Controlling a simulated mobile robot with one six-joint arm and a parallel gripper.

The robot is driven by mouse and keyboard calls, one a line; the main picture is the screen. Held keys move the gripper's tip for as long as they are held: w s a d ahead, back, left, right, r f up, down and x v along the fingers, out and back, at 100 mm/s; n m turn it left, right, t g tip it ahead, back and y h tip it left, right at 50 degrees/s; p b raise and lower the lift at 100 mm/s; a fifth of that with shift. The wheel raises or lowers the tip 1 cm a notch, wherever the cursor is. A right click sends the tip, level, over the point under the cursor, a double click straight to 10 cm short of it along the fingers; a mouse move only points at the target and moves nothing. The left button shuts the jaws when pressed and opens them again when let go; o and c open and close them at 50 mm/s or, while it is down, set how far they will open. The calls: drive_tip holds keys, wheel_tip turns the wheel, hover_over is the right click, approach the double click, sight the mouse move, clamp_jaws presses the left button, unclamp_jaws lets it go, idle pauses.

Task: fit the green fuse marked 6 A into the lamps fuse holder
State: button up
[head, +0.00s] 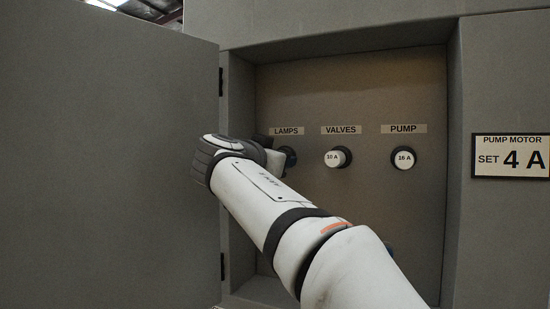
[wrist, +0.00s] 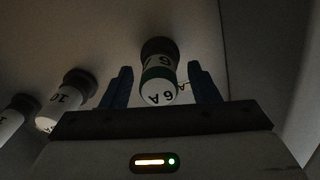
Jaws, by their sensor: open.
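The white fuse (wrist: 158,91) marked 6 A, with a green band, sits end-on in a dark round holder (wrist: 158,46) in the wrist view. It looks straight in the holder; how deep it sits I cannot tell. My gripper (wrist: 160,73) is open, one blue finger on each side of the fuse, with a gap visible on both sides. In the head view my wrist is in front of the place under the LAMPS label (head: 286,131) and hides most of that holder and the fuse.
To the right, a 10 A fuse (head: 335,158) sits under VALVES and a 16 A fuse (head: 404,158) under PUMP. The cabinet door (head: 105,150) stands open at left.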

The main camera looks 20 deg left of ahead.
drive_tip(key=s, duration=0.7)
drive_tip(key=shift+s+a+b, duration=0.15)
drive_tip(key=shift+s+b, duration=0.2)
drive_tip(key=shift+s, duration=0.05)
